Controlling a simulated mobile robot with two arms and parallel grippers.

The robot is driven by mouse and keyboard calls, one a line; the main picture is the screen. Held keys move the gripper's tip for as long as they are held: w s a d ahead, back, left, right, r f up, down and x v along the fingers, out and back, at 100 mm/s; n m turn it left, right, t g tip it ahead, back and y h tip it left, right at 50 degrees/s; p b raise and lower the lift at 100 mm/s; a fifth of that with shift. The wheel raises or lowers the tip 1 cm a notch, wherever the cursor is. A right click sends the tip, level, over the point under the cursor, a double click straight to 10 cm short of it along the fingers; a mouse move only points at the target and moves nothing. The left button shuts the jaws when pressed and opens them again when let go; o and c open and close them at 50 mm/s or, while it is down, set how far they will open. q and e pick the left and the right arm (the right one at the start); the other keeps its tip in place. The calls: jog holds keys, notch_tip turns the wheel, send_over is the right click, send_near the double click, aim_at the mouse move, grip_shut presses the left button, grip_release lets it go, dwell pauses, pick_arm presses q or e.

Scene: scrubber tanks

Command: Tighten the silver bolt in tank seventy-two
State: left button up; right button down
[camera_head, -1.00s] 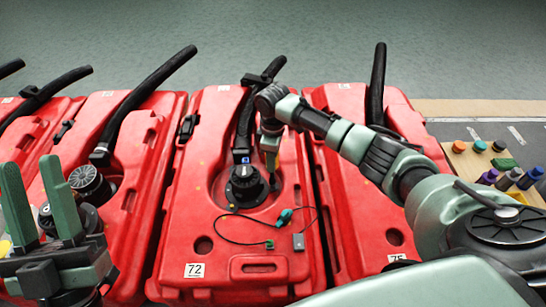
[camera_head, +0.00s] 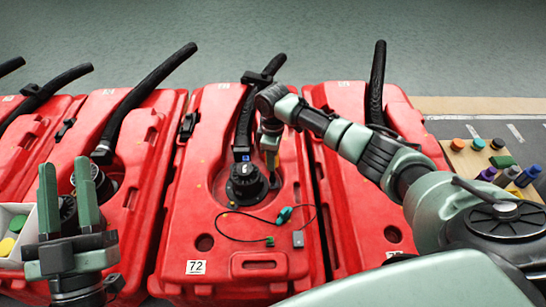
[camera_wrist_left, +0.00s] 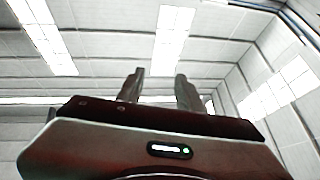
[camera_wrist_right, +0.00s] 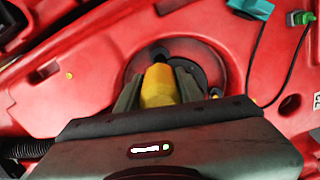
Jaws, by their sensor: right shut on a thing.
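Tank seventy-two (camera_head: 230,240) is the red tank in the middle of the head view, with a "72" label (camera_head: 196,267) at its near left corner. A black cap (camera_head: 245,182) stands in its round recess. My right gripper (camera_head: 270,150) points down over that recess, just right of the cap. In the right wrist view the right gripper (camera_wrist_right: 158,88) is shut on a yellow tool handle (camera_wrist_right: 158,82), whose far end reaches toward the recess. I cannot make out the silver bolt. My left gripper (camera_head: 68,195) points up at the left, open and empty, its fingers apart in the left wrist view (camera_wrist_left: 158,88).
A teal clip on a thin black cable (camera_head: 285,214) lies on tank seventy-two. More red tanks (camera_head: 120,215) with black hoses stand on both sides. A wooden board (camera_head: 470,165) with coloured caps is at the right. A white tray (camera_head: 12,215) with coloured discs is at the far left.

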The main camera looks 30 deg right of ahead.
pick_arm(q)
jog(key=shift+w+a+f+g+y+p, duration=0.1)
jog(key=shift+w+f+g+y, duration=0.15)
jog(key=shift+f, duration=0.25)
jog(key=shift+w+d+f+g+p, duration=0.1)
jog(key=shift+w+f+g+p, duration=0.1)
jog(key=shift+f+g, duration=0.2)
jog(key=shift+w+a+f+g+y+p, duration=0.15)
jog(key=shift+w+f+g, duration=0.1)
jog(key=shift+f, duration=0.3)
pick_arm(e)
jog(key=shift+f, duration=0.2)
pick_arm(q)
jog(key=shift+f, duration=0.1)
jog(key=shift+f, duration=0.2)
pick_arm(e)
jog(key=shift+f, duration=0.4)
pick_arm(q)
jog(key=shift+w+f+g, duration=0.15)
jog(key=shift+f+g, duration=0.1)
jog(key=shift+g, duration=0.05)
